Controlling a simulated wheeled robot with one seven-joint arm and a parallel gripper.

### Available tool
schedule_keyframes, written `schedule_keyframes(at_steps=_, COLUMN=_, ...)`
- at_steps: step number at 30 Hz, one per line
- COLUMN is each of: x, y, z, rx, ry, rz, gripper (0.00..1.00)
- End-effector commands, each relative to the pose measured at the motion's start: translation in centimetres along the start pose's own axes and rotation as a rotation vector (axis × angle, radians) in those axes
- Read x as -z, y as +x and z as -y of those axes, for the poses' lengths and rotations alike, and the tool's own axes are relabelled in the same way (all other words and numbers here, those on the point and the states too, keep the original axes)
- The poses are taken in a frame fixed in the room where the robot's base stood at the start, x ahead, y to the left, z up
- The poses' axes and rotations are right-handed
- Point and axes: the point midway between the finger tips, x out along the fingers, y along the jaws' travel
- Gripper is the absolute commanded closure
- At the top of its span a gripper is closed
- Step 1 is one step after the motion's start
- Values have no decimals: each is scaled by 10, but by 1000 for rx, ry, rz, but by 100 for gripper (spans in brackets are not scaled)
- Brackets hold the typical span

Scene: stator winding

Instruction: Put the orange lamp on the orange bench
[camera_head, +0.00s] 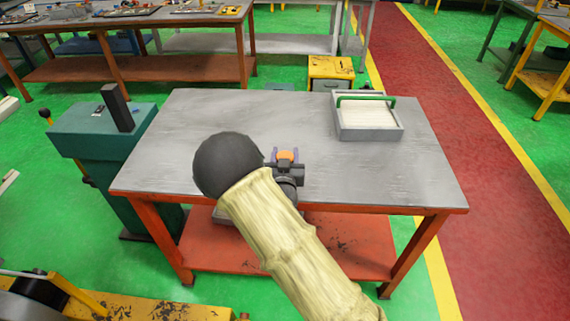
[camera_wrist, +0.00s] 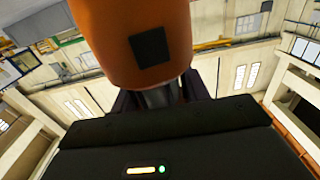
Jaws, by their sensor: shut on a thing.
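The orange lamp (camera_wrist: 135,40) fills the upper middle of the wrist view, with a dark square patch on its side. Its lower end sits between the dark fingers of my gripper (camera_wrist: 160,97). In the head view only a small orange part of the lamp (camera_head: 286,155) shows between the purple fingers of my gripper (camera_head: 286,160), which is shut on it. The orange bench (camera_head: 225,110) has a worn grey top and orange legs. My gripper and the lamp appear over the middle of its top; their height above it cannot be told. My arm hides the bench's front middle.
A grey box with a green handle (camera_head: 370,133) stands on the bench's back right. The rest of the visible top is clear. A green machine cabinet (camera_head: 100,130) stands close by the left side. A small yellow cabinet (camera_head: 330,70) is behind the bench.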

Motion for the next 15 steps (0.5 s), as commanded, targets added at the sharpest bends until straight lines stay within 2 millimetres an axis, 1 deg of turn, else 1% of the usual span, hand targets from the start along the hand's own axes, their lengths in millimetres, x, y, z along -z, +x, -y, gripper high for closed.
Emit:
schedule_keyframes(at_steps=1, x=11, y=0, z=0, rx=0, ry=5, rz=-5, gripper=88)
schedule_keyframes(at_steps=6, x=38, y=0, z=0, rx=0, ry=4, rz=-4, gripper=88)
schedule_keyframes(at_steps=10, x=52, y=0, z=0, rx=0, ry=2, rz=-3, gripper=88)
schedule_keyframes(at_steps=15, x=58, y=0, z=-1, rx=0, ry=0, rz=-1, gripper=88)
